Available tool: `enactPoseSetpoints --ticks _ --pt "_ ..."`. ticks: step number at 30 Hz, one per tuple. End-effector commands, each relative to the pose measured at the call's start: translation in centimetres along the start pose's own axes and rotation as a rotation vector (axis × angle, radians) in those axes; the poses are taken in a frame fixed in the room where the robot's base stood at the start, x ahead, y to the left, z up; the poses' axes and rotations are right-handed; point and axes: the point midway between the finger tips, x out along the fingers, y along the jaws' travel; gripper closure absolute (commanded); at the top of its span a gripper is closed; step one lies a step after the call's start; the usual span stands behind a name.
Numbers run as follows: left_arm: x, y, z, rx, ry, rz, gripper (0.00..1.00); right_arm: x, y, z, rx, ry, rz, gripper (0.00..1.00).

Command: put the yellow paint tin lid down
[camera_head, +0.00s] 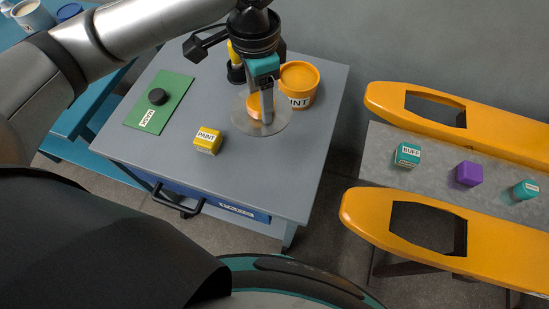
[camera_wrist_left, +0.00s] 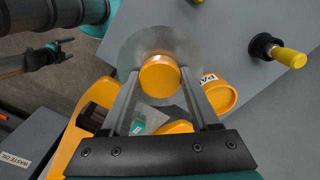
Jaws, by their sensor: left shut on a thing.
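My left gripper (camera_head: 266,118) points down over the grey worktop and is shut on the yellow paint tin lid (camera_head: 254,104). The orange-yellow paint tin (camera_head: 300,80), labelled PAINT, stands just right of the gripper. Its side also shows in the left wrist view (camera_wrist_left: 222,97). My right gripper (camera_wrist_left: 62,48) seems to show small and dark at that view's upper left.
A yellow PAINT block (camera_head: 207,141) sits in front of the gripper. A green mat (camera_head: 165,98) with a black puck lies left. A yellow-handled tool (camera_wrist_left: 290,57) stands behind. A bench (camera_head: 430,190) with small blocks stands right.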

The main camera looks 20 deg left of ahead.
Motion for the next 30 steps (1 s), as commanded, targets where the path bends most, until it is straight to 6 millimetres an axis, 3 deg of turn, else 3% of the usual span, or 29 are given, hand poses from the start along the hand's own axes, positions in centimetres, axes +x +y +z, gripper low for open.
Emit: enactPoseSetpoints --ticks 21,30 --pt "-0.1 1.9 -1.5 0.797 -0.004 0.011 0.94 -5.6 -0.5 -0.9 -0.002 0.006 -0.009 0.01" --pt "0.1 2.5 -1.7 0.982 -0.007 0.015 0.94 -6.6 -0.5 -1.0 -0.002 0.007 -0.008 0.01"
